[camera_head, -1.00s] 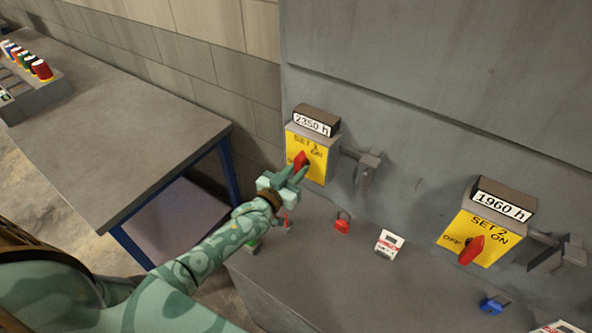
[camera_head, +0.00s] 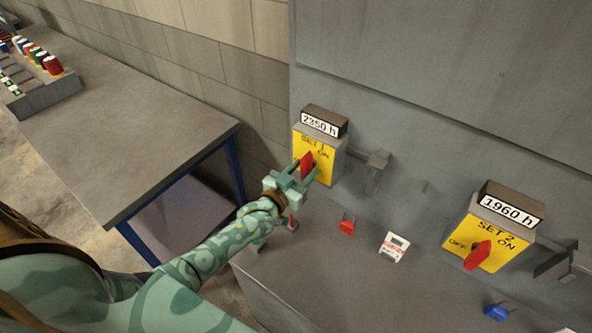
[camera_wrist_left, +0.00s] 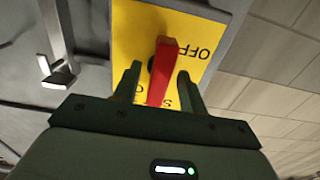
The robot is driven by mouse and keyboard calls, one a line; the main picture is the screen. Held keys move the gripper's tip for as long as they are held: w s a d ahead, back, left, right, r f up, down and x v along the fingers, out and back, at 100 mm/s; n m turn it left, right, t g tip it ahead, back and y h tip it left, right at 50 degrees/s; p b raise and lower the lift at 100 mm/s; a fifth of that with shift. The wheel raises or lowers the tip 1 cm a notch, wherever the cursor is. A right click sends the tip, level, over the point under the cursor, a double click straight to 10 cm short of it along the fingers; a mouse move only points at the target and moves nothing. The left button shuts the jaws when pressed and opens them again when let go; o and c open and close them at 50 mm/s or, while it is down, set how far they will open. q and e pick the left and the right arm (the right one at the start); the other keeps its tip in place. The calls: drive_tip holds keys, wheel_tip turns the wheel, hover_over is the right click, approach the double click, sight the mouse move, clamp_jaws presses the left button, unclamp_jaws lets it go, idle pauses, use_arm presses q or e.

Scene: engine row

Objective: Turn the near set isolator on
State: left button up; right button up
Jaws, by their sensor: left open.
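The SET 1 isolator is a yellow box (camera_head: 301,141) on the grey cabinet, with a "2350 h" label on top and a red handle (camera_head: 307,160). My left gripper (camera_head: 305,174) is at its front, partly covering the OFF side. In the left wrist view the red handle (camera_wrist_left: 163,66) stands between the two open fingers (camera_wrist_left: 160,80), with a gap showing on at least the right side. My right gripper is not in view.
Below the boxes, a red padlock (camera_head: 347,227), a white tag (camera_head: 394,247) and a blue padlock (camera_head: 496,312) lie on the grey ledge. A metal bracket (camera_head: 374,172) sticks out right of SET 1. A grey table (camera_head: 120,130) stands at left.

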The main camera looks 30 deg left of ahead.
use_arm(q)
drive_tip(key=s+a, duration=0.2)
drive_tip(key=s, duration=1.4)
drive_tip(key=shift+a, duration=0.15)
drive_tip(key=shift+s+f, duration=0.1)
